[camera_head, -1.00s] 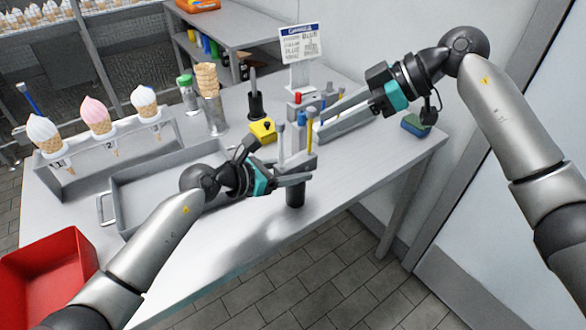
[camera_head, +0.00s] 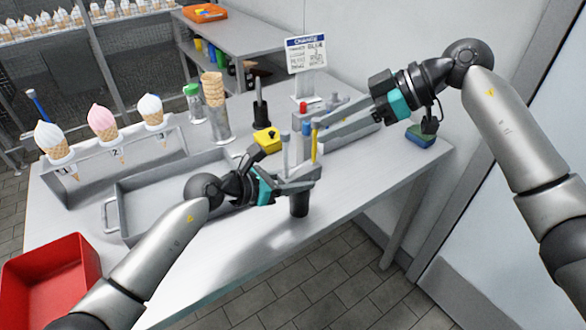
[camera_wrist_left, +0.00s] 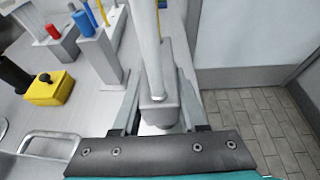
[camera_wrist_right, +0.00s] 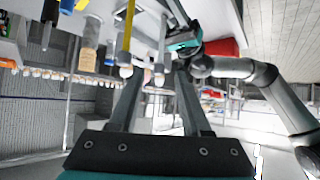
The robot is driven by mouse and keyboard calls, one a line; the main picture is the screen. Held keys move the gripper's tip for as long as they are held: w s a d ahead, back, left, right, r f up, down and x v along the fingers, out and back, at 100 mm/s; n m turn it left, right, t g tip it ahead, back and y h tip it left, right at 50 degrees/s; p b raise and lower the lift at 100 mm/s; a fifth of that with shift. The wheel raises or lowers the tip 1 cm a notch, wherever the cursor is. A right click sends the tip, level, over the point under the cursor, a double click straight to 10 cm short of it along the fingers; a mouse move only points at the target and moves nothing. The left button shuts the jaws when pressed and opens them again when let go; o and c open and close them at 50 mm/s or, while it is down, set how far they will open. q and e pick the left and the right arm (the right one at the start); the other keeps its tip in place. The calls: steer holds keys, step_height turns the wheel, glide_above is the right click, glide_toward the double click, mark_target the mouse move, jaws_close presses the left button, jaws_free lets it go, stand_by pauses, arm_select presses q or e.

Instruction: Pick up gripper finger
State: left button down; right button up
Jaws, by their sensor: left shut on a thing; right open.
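My left gripper (camera_head: 312,178) is at the table's front edge, shut on a grey block-shaped piece (camera_wrist_left: 160,112) with a pale rod (camera_wrist_left: 150,45) rising from it. A black cylinder (camera_head: 299,206) shows below this grip in the head view. My right gripper (camera_head: 316,130) is open, its fingers reaching left just above the left one. A yellow rod (camera_head: 314,148) and a grey rod (camera_head: 286,155) stand close to both grippers. In the right wrist view a grey rod (camera_wrist_right: 160,45) appears between the open fingers, with the yellow rod (camera_wrist_right: 129,30) beside it. Which part is the gripper finger is unclear.
A yellow box (camera_head: 267,140) and a black stand (camera_head: 260,110) are behind the grippers. A steel tray (camera_head: 130,210), a cone rack (camera_head: 75,185) and a red bin (camera_head: 45,275) lie to the left. A sign (camera_head: 306,54) stands behind; a sponge (camera_head: 420,136) lies right.

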steer(key=w+a+r+t+y, duration=0.1)
steer(key=a+r+y, duration=0.2)
steer(key=r, duration=0.3)
steer(key=w+a+r+n+t+y, duration=0.1)
steer(key=a+r+t+y, duration=0.15)
steer(key=r, duration=0.45)
steer(key=w+a+r+t+y, duration=0.1)
steer(key=a+r+y, duration=0.1)
steer(key=r+y, duration=0.3)
steer(key=w+d+r+m+t+h, duration=0.4)
steer(key=w+r+m+t+h, duration=0.2)
steer(key=r+m+t, duration=0.65)
steer(key=g+h, duration=1.3)
steer(key=g, duration=0.1)
glide_toward(287, 155)
steer(key=shift+w+a+r, duration=0.55)
steer(key=shift+a+r, duration=0.05)
steer(key=shift+r, duration=0.2)
steer(key=shift+g, duration=0.3)
steer(key=x, duration=0.6)
steer(key=shift+s+d+f, duration=0.1)
steer(key=shift+s+f, duration=0.2)
steer(key=shift+f, duration=0.25)
steer(key=x, duration=0.2)
steer(key=d+x, duration=0.1)
steer(key=x, duration=0.1)
steer(key=shift+f, duration=0.2)
steer(key=shift+w+a+f, duration=0.2)
steer(key=shift+f, duration=0.3)
jaws_close()
